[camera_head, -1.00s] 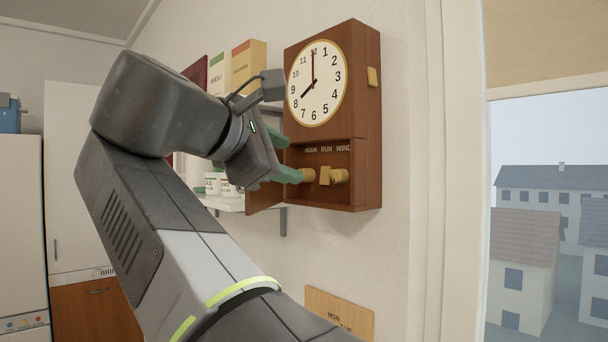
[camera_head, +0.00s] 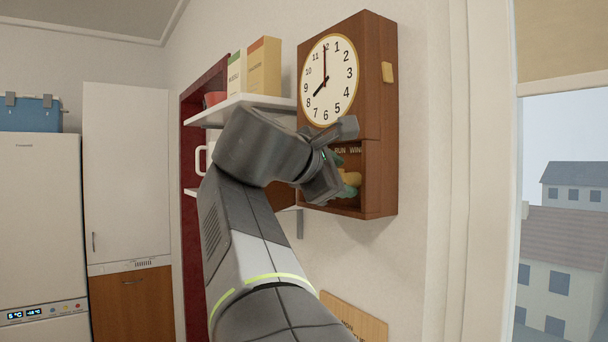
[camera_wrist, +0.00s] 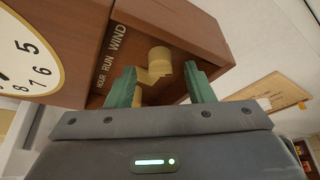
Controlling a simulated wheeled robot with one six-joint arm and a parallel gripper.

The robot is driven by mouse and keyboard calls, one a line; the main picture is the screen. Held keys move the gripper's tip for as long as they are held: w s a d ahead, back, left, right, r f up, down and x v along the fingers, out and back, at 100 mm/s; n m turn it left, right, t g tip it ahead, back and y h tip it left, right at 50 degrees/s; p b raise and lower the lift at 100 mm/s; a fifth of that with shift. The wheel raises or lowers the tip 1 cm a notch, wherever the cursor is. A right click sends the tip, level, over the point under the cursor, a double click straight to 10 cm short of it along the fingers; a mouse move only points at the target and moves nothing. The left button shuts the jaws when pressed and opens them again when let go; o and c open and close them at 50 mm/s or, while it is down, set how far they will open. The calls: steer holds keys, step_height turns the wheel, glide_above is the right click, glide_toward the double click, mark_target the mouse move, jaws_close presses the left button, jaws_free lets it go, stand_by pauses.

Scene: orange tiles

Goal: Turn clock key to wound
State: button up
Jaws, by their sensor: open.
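The wooden wall clock (camera_head: 372,110) has a white dial and an open lower compartment marked HOUR, RUN and WIND. In the wrist view these labels (camera_wrist: 112,52) run along the compartment's edge. A brass-coloured key (camera_wrist: 160,64) sticks out of the compartment, its round part near the WIND end. Another brass-coloured piece (camera_wrist: 137,94) shows partly beside the left finger. My gripper (camera_wrist: 162,72) is open, with its green fingers on either side of the key; I cannot tell whether they touch it. In the head view my gripper (camera_head: 346,174) covers most of the compartment.
A small brass-coloured piece (camera_head: 387,72) sits on the clock's right side. A white shelf (camera_head: 240,106) with boxes stands left of the clock. A wooden plaque (camera_head: 352,316) hangs below. The window (camera_head: 565,230) is on the right.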

mark_target(350, 180)
steer(key=shift+x, duration=1.25)
steer(key=c, duration=1)
steer(key=shift+f+b, duration=0.15)
steer(key=shift+b, duration=0.15)
